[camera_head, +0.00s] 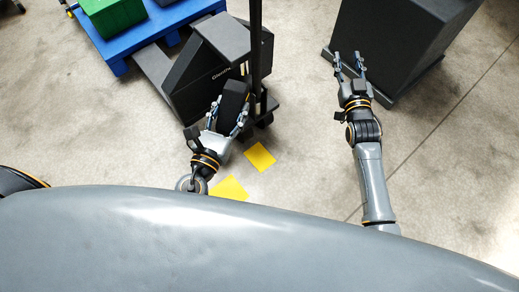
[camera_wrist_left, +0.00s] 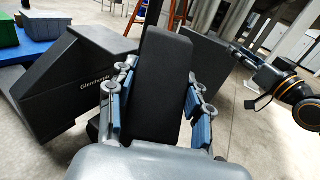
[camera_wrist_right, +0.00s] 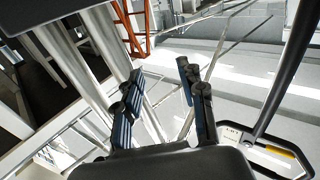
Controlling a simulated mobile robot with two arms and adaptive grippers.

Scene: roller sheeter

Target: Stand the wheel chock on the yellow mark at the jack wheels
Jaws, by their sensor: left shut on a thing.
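The black wheel chock (camera_head: 234,97) is between the fingers of my left gripper (camera_head: 227,113), which is shut on it. In the left wrist view the chock (camera_wrist_left: 160,85) is a dark tapered block, tilted up between the finger pads. It is held beside the dark jack (camera_head: 200,88), near its upright pole (camera_head: 256,45). Two yellow marks lie on the floor: one (camera_head: 260,157) just below the jack's wheel end, the other (camera_head: 230,188) nearer to me and partly hidden by my body. My right gripper (camera_head: 348,66) is open and empty.
A blue pallet (camera_head: 160,22) with a green crate (camera_head: 113,14) stands at the upper left, against the jack's far end. A large dark cabinet (camera_head: 400,40) stands at the upper right, close to my right gripper. The floor between jack and cabinet is clear.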

